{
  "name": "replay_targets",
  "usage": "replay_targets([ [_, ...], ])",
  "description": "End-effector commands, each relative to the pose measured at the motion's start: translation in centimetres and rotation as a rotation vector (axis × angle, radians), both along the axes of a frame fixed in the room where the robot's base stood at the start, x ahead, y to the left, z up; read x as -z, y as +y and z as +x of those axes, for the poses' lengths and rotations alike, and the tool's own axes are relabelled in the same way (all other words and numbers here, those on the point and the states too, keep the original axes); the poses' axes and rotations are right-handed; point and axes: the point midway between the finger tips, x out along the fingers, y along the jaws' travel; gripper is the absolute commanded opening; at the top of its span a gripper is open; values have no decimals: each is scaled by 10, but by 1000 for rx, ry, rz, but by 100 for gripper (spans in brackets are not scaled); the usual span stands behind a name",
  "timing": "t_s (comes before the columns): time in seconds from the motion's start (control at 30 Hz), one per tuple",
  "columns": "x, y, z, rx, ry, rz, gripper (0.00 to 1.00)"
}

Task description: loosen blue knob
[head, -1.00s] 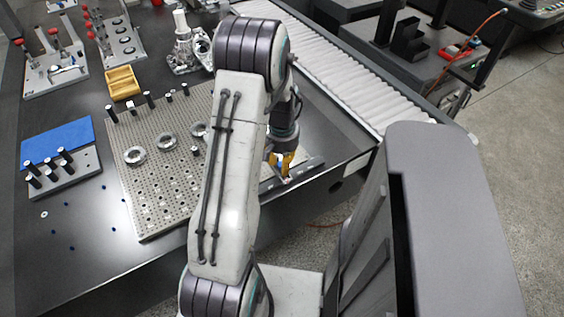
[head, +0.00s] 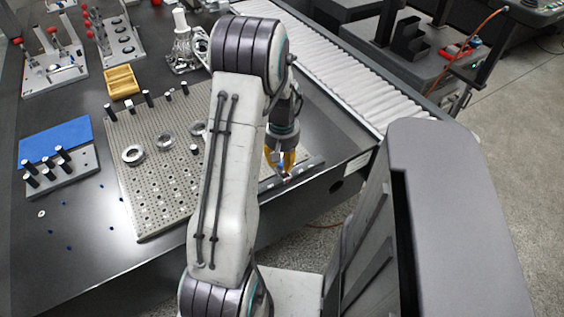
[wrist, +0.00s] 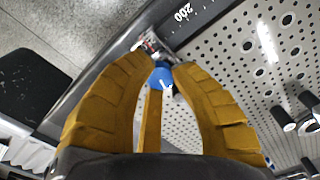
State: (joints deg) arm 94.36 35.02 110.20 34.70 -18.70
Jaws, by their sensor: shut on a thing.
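The blue knob (wrist: 161,77) sits between the tips of my yellow fingers in the wrist view, beside a small metal fitting (wrist: 148,46) at the edge of the perforated plate. My gripper (wrist: 158,76) is closed around the knob, with a finger on either side and a third finger below it in the picture. In the head view my gripper (head: 282,168) points down at the rail (head: 298,174) along the plate's right front edge.
The perforated plate (head: 165,208) carries several metal rings and black posts. A ruler marked 200 (wrist: 187,10) runs along its edge. A blue pad (head: 55,140) and a yellow tray (head: 122,82) lie to the left. A roller conveyor (head: 335,72) runs behind.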

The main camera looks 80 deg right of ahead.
Motion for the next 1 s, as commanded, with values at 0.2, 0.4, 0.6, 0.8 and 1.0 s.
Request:
replay_targets([
  [0.2,1,1,0,-21,0,4,0],
  [0.4,1,1,0,-19,0,4,28],
  [0.6,1,1,0,-19,0,3,46],
  [0.8,1,1,0,-18,0,2,49],
  [1.0,-5,0,0,-18,0,-1,49],
])
